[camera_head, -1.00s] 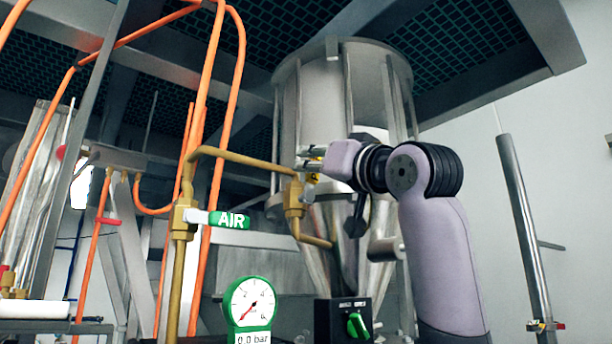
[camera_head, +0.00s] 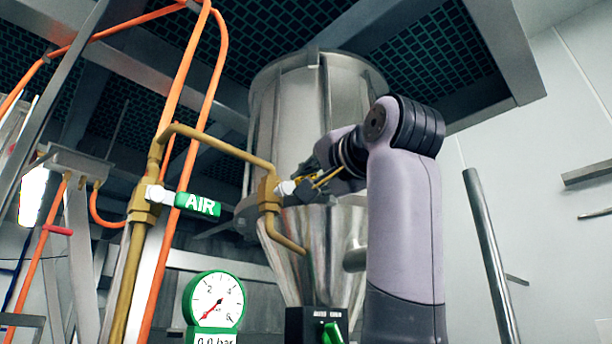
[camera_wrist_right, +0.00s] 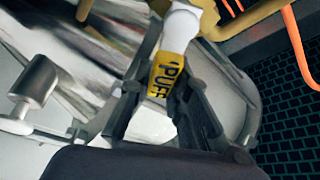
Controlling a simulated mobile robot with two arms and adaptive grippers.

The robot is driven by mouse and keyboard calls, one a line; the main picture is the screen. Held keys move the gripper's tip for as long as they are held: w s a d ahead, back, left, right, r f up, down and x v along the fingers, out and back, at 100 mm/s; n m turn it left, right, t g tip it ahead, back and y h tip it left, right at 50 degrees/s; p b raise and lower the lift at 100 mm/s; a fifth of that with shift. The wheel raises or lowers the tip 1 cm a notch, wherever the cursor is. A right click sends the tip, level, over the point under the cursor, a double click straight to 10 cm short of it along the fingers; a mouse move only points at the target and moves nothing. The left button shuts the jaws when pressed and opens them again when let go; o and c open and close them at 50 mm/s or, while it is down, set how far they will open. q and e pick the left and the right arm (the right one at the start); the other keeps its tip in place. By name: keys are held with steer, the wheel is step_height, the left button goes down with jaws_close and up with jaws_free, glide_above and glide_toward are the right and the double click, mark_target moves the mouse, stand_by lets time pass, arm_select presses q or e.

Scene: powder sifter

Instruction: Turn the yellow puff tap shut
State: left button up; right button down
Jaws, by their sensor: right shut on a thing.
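The yellow puff tap handle (camera_wrist_right: 167,75), marked PUFF, lies between the two fingers of my right gripper (camera_wrist_right: 160,98) in the right wrist view. Its white stem runs up to the brass valve body. In the head view the brass valve body (camera_head: 268,194) sits on the pipe in front of the steel hopper, with the white stem (camera_head: 287,187) sticking out to the right, across the vertical pipe. My right gripper (camera_head: 306,187) is shut on the handle there and hides most of the yellow. My left gripper is not in view.
A green AIR tap (camera_head: 198,204) is on the same brass pipework to the left. A pressure gauge (camera_head: 215,300) and a black box with a green knob (camera_head: 331,332) stand below. The steel hopper (camera_head: 320,240) is close behind my right gripper. Orange pipes rise at left.

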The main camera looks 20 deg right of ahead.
steer(key=m, duration=0.1)
steer(key=f+m, duration=0.1)
steer(key=m+g, duration=0.1)
steer(key=shift+w+d+f+m+h, duration=0.15)
steer(key=shift+d+f+m+h, duration=0.15)
steer(key=shift+f+m, duration=0.1)
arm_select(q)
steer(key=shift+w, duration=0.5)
arm_select(e)
steer(key=shift+d+f+m+g, duration=0.1)
steer(key=shift+f+m+g, duration=0.55)
steer(key=shift+m, duration=0.65)
steer(key=shift+f, duration=0.1)
steer(key=c, duration=1.5)
jaws_free()
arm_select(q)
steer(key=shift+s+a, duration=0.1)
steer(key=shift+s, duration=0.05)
